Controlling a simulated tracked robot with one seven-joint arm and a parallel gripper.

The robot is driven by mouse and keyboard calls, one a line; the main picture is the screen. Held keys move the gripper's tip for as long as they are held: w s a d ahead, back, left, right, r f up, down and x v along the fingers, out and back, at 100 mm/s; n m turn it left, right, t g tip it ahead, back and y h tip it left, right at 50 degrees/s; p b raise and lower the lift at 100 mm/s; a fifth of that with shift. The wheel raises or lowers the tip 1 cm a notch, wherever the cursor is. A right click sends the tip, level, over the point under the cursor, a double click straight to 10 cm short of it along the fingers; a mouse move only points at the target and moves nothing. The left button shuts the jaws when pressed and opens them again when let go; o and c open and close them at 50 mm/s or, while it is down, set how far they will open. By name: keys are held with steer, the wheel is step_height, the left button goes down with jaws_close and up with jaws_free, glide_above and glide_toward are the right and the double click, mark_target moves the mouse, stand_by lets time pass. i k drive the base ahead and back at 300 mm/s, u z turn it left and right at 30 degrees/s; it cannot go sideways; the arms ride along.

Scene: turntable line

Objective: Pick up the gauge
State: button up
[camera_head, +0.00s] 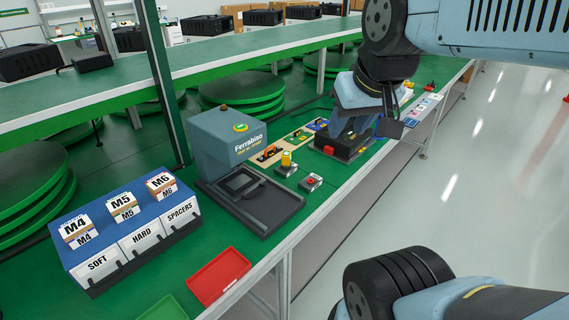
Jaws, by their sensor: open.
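My gripper (358,130) hangs from the blue and black arm over the right part of the green bench, close to a dark box (342,147) with a red spot. The wrist hides much of the jaws, and I see nothing held between them. I cannot single out the gauge for sure. Small items stand left of the gripper: a yellow-topped piece (286,160) on a grey block and a red button (311,181) on a grey block. Several coloured boards with small parts, such as a tan board (269,154), lie behind them.
A grey Ferrabiso machine (228,140) with a dark tray base stands mid-bench. A blue bin unit (130,240) marked SOFT, HARD, SPACERS is at left. A red tray (219,276) and a green tray (163,309) lie at the front. The aisle floor (480,190) is clear.

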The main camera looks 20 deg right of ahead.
mark_target(286, 165)
steer(key=z, duration=0.15)
steer(key=k, duration=0.25)
steer(key=u, duration=0.95)
steer(key=i, duration=0.1)
steer(key=z, duration=2.55)
steer(key=k, duration=0.75)
steer(key=u, duration=1.4)
steer(key=i, duration=1)
